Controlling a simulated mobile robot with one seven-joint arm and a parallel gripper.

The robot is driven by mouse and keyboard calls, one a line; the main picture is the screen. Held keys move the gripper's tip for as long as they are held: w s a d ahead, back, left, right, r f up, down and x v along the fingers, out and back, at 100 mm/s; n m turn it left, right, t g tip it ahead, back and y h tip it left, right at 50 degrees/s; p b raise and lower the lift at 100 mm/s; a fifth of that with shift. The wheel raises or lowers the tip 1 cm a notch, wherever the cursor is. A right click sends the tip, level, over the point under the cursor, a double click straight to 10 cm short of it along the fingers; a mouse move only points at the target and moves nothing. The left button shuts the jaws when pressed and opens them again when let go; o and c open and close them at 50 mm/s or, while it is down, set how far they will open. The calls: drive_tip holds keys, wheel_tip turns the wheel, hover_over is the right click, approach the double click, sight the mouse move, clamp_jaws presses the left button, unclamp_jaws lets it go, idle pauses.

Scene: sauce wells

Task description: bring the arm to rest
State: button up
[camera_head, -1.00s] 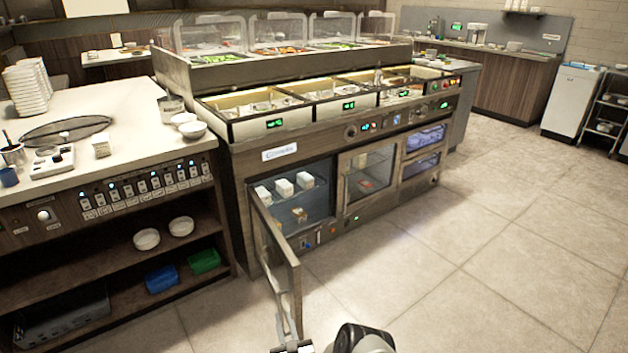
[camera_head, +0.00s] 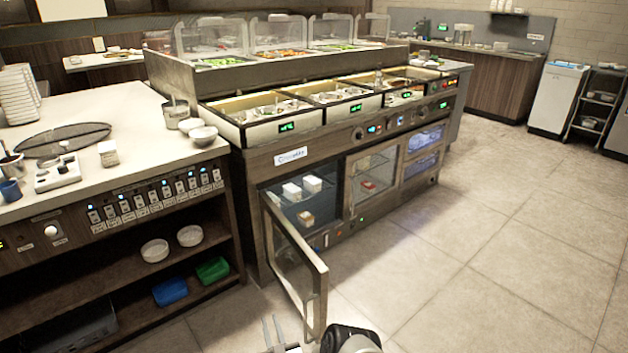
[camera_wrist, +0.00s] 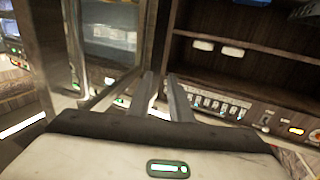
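My gripper (camera_head: 272,331) is at the bottom of the head view, left of the open cabinet door's free edge. Its two fingers stand apart with nothing between them; the gap also shows in the wrist view (camera_wrist: 162,88). In the wrist view the door (camera_wrist: 104,50) is just left of the fingers. I cannot tell whether the gripper touches it.
White tubs (camera_head: 302,188) and a small tan box (camera_head: 305,218) stand inside the open compartment. A counter (camera_head: 110,110) with bowls and open shelves is at left. Sauce wells (camera_head: 265,108) line the top. Tiled floor (camera_head: 450,265) at right is clear.

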drive_tip(key=w+a+r+n+g+y, duration=0.1)
drive_tip(key=w+a+r, duration=0.1)
drive_tip(key=w+r, duration=0.5)
drive_tip(key=w+a+r+n+g, duration=0.1)
drive_tip(key=w+r+g, duration=0.1)
drive_tip(key=w+r, duration=0.6)
drive_tip(key=s+d+r+g+h, duration=0.1)
drive_tip(key=d+r, duration=0.3)
drive_tip(key=r, duration=0.8)
drive_tip(key=s+d+r+g+h, duration=0.1)
drive_tip(key=d+r+g, duration=0.15)
drive_tip(key=r, duration=0.95)
drive_tip(key=s+d+r+m+g+h, duration=0.1)
drive_tip(key=s+d+r+h, duration=0.1)
drive_tip(key=s+d+r, duration=0.75)
drive_tip(key=s+d+r+m+g+h, duration=0.1)
drive_tip(key=s+d+r+m+h, duration=0.1)
drive_tip(key=s+d+r, duration=0.75)
drive_tip(key=s+d+f+m+g+h, duration=0.1)
drive_tip(key=s+d+m, duration=0.1)
drive_tip(key=s, duration=1.2)
drive_tip(key=s+d+f+m+g, duration=0.1)
drive_tip(key=s+d+g, duration=0.15)
drive_tip(key=s, duration=1.05)
wheel_tip(320, 180, up, 28)
drive_tip(key=p, duration=2.8)
drive_tip(key=shift+w+t, duration=0.15)
drive_tip(key=shift+t, duration=0.15)
